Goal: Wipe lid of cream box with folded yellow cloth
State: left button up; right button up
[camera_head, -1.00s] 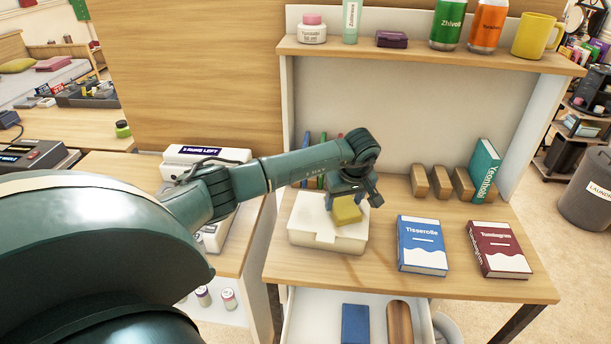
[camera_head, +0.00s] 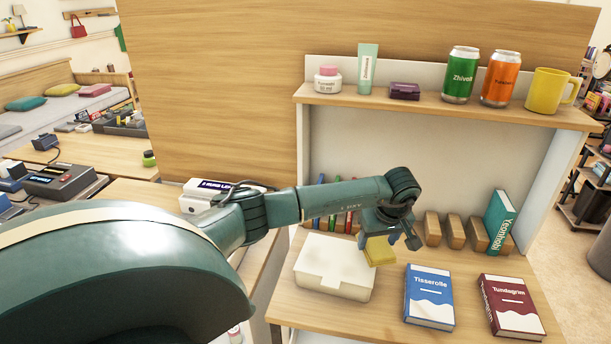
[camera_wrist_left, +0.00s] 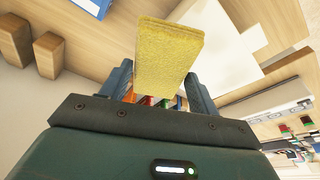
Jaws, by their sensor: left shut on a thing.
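The cream box (camera_head: 325,266) sits on the wooden desk with its flat lid closed; part of it also shows in the left wrist view (camera_wrist_left: 228,62). My left gripper (camera_head: 374,238) is shut on the folded yellow cloth (camera_head: 380,251). The cloth is over the right rear edge of the box in the head view; whether it touches the lid I cannot tell. In the left wrist view the yellow cloth (camera_wrist_left: 168,55) stands out between the two fingers. My right gripper is not in view.
A blue book (camera_head: 429,297) and a dark red book (camera_head: 511,306) lie right of the box. Wooden blocks (camera_head: 453,231) and a teal book (camera_head: 500,222) stand behind. Above, a shelf (camera_head: 420,109) holds a jar, a tube, cans and a yellow mug (camera_head: 546,92).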

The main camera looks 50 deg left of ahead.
pick_arm(q)
jog(key=shift+r+p, duration=1.35)
jog(key=shift+r, duration=0.85)
